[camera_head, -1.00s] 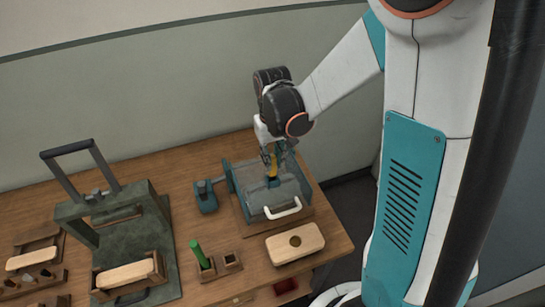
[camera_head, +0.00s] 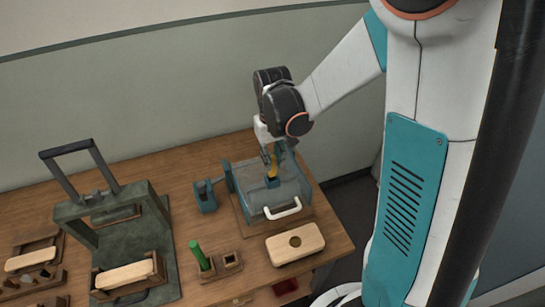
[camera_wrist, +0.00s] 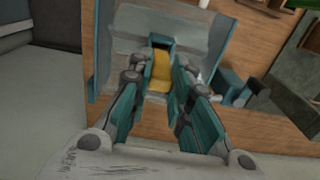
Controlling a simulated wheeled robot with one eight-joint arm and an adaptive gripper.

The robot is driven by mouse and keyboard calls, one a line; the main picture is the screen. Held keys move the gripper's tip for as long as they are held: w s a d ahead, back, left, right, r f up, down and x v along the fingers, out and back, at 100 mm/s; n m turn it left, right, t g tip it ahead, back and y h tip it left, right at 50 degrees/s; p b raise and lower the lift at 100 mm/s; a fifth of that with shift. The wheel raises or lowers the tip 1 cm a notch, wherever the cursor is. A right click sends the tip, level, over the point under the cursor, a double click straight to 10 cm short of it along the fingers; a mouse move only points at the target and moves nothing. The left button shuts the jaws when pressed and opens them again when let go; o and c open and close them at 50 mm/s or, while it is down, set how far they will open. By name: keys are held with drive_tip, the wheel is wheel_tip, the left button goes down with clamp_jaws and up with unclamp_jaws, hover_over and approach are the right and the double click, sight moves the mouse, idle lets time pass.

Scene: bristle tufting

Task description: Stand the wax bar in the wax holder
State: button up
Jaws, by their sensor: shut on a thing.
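The yellow wax bar (camera_head: 274,162) is upright or nearly so, between the fingers of my gripper (camera_head: 279,150). In the wrist view the fingers (camera_wrist: 159,76) close on both sides of the yellow bar (camera_wrist: 160,66). A small teal socket (camera_head: 272,182), which looks like the wax holder, sits on the teal machine at the bar's lower end. Its dark opening (camera_wrist: 160,43) shows just past the bar in the wrist view. I cannot tell whether the bar's end is inside it or only above it.
The teal machine (camera_head: 255,198) has a white handle (camera_head: 283,210) at its front. A wooden block with a round hole (camera_head: 295,243) lies before it. A green stick (camera_head: 197,252) stands in a small wooden holder to the left. A dark green press (camera_head: 115,235) stands further left.

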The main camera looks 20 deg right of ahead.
sight(273, 175)
drive_tip(key=shift+f, duration=0.25)
drive_tip(key=shift+f+b, duration=0.35)
drive_tip(key=shift+b, duration=0.15)
drive_tip(key=shift+f+b, duration=1.75)
drive_tip(key=shift+f, duration=0.25)
drive_tip(key=o, duration=1)
drive_tip(key=shift+c, duration=0.2)
drive_tip(key=o, duration=0.4)
drive_tip(key=shift+r, duration=0.1)
drive_tip(key=shift+r+p, duration=2.35)
drive_tip(key=shift+r, duration=1.1)
